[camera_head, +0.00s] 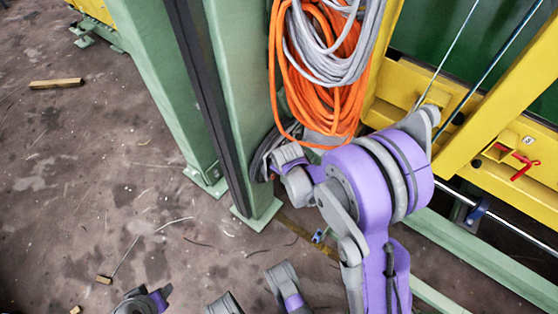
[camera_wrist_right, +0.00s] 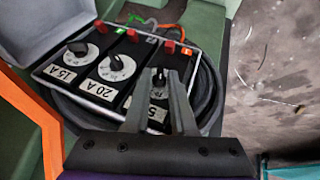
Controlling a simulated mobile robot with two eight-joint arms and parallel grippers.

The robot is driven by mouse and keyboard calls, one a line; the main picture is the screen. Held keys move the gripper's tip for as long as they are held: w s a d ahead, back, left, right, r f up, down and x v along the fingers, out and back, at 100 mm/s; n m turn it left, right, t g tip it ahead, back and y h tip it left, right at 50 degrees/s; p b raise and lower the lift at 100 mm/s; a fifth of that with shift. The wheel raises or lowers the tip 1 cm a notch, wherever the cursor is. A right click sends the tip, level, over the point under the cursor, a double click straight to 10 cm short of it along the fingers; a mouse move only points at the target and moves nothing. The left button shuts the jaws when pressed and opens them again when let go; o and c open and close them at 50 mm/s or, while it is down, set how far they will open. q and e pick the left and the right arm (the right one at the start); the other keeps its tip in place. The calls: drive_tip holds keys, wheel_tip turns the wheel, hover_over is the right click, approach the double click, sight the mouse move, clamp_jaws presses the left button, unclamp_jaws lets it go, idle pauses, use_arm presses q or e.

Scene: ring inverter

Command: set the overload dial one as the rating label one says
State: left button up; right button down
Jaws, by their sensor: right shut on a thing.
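In the right wrist view a panel holds three black units side by side, each with a dial and a white label. The left dial (camera_wrist_right: 80,51) is above a label reading 15 A (camera_wrist_right: 68,74). The middle dial (camera_wrist_right: 116,67) is above a label reading 20 A (camera_wrist_right: 102,90). The right dial (camera_wrist_right: 160,74) is between the fingertips of my right gripper (camera_wrist_right: 160,82), which is shut on its knob. The label below that dial (camera_wrist_right: 153,113) starts with a 5; the fingers hide the rest. The small coloured tags above the units are too small to read surely.
Red parts (camera_wrist_right: 169,47) and coloured wires stand along the panel's far edge. In the head view, orange cable coils (camera_head: 292,75) hang beside a green post (camera_head: 245,100). Yellow beams (camera_head: 490,150) stand right. Stained floor at left is mostly clear, with a wooden block (camera_head: 57,83).

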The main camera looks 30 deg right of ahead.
drive_tip(key=shift+s+a+f+n+t+h+b, duration=0.1)
drive_tip(key=shift+a+f+n+t+h+b, duration=0.15)
drive_tip(key=shift+t+h+b, duration=0.55)
drive_tip(key=shift+s+a+f+n+t+h+b, duration=0.15)
drive_tip(key=shift+n+t+h+b, duration=0.2)
drive_tip(key=shift+h, duration=1)
drive_tip(key=shift+w+a+f+n+t+h+b, duration=0.1)
drive_tip(key=shift+a+n+t+h+b, duration=0.2)
drive_tip(key=shift+t+h, duration=0.55)
drive_tip(key=shift+s+d+h, duration=0.1)
drive_tip(key=shift+h, duration=0.3)
drive_tip(key=c, duration=0.9)
unclamp_jaws()
drive_tip(key=shift+c, duration=0.2)
drive_tip(key=p+v, duration=0.2)
drive_tip(key=v, duration=0.8)
drive_tip(key=shift+s+a+r, duration=0.2)
drive_tip(key=shift+a+r, duration=0.05)
